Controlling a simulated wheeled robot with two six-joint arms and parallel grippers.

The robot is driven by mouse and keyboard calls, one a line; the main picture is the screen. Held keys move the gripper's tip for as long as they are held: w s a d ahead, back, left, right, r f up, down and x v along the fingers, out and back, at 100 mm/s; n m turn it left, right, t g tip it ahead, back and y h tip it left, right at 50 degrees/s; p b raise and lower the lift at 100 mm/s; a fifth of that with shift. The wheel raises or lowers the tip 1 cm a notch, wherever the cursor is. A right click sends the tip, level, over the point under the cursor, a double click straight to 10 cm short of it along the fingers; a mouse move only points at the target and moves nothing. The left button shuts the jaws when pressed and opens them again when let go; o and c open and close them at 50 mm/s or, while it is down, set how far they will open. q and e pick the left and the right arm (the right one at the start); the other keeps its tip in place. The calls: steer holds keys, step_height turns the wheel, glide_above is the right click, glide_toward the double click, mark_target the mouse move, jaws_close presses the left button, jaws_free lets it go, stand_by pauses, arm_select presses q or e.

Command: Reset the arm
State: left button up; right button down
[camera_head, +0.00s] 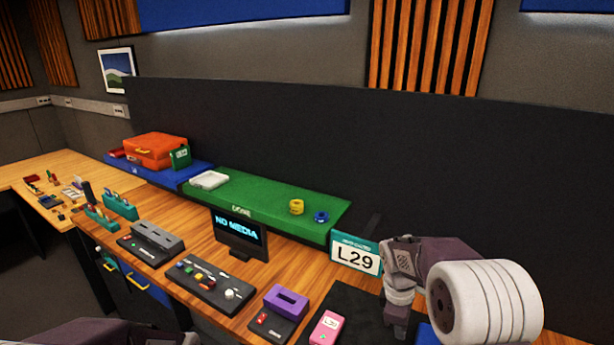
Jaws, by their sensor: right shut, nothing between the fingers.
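My right arm comes in from the lower right of the head view, white and dark purple. Its gripper (397,318) points down over the dark mat at the right end of the desk, and its fingers are shut with nothing seen between them. The L29 sign (355,257) stands just left of and behind the right arm. Part of my left arm shows at the bottom left edge; its gripper's fingers are not in view.
A small monitor (239,234) reading NO MEDIA stands mid-desk. A button panel (207,284), a purple block (286,302) and a pink card-like item (326,327) lie in front. A green shelf (262,197) holds yellow and blue rings. An orange case (155,148) sits farther left.

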arm_select(q)
step_height(320, 180, down, 5)
steer(key=b, duration=0.3)
steer(key=shift+s+r, duration=0.1)
arm_select(e)
steer(key=s+a+f+m, duration=0.2)
steer(key=s+m, duration=0.2)
steer(key=s, duration=0.1)
steer(key=s+a+f+m+y, duration=0.1)
steer(key=s+a+f+m, duration=0.1)
steer(key=s+f+m, duration=0.1)
steer(key=s+a+f+m+t+y, duration=0.1)
steer(key=s+a+f+m, duration=0.1)
steer(key=s+m, duration=0.3)
steer(key=s+f, duration=0.1)
steer(key=s, duration=0.1)
steer(key=shift+s+a+m, duration=0.25)
steer(key=shift+s+m, duration=0.05)
arm_select(q)
steer(key=shift+s, duration=0.1)
arm_select(e)
steer(key=shift+s, duration=0.1)
